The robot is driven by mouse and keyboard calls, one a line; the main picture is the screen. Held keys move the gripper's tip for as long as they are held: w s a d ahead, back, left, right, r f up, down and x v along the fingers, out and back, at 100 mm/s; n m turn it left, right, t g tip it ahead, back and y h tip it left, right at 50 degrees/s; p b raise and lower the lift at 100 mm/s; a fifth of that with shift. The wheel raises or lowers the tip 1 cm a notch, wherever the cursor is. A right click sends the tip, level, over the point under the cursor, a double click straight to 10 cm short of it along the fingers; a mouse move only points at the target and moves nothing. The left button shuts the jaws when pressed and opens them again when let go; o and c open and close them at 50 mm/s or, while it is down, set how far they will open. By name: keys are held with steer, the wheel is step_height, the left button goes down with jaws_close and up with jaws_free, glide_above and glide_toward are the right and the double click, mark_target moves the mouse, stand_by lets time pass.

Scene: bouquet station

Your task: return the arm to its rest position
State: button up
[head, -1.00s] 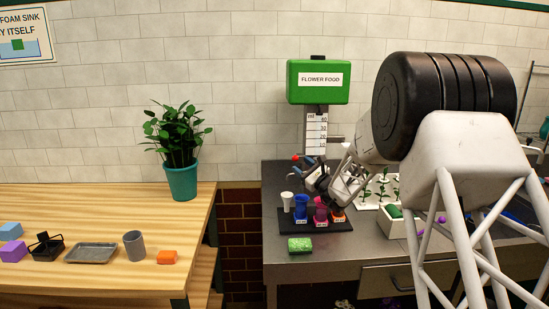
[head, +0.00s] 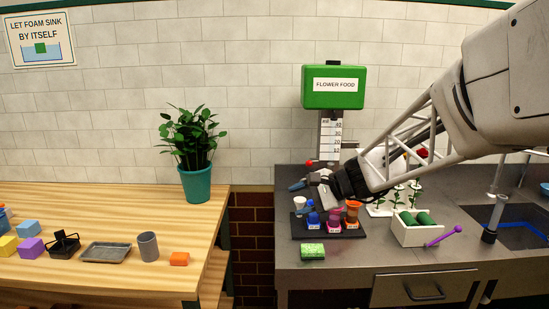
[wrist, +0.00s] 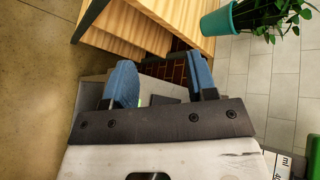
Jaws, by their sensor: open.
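My gripper (head: 303,180) has blue fingers and is in the head view at the left end of my arm, above the dark tray of cups and in front of the flower food dispenser. In the wrist view its two blue fingers (wrist: 161,82) stand apart with nothing between them. They point towards the gap between the wooden table and the grey counter. My arm reaches in from the upper right of the head view.
The green flower food dispenser (head: 333,87) stands behind my gripper. Below are a dark tray (head: 329,235) with several cups and a green foam block (head: 312,251). A white box (head: 417,231) sits to the right. A potted plant (head: 195,183) stands on the wooden table (head: 200,220).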

steer(key=s+d+f+n+h, duration=0.1)
steer(key=s+d+n+h, duration=0.2)
steer(key=s, duration=0.7)
steer(key=s+d+f+n+h, duration=0.2)
steer(key=s+d+h, duration=0.3)
steer(key=s, duration=0.6)
steer(key=s+d+f+n+g+h, duration=0.1)
steer(key=s+d+f+n+h, duration=0.1)
steer(key=s, duration=0.8)
steer(key=shift+s+d+n+h, duration=0.35)
steer(key=shift+d+n+h, duration=0.55)
steer(key=shift+d+n, duration=0.1)
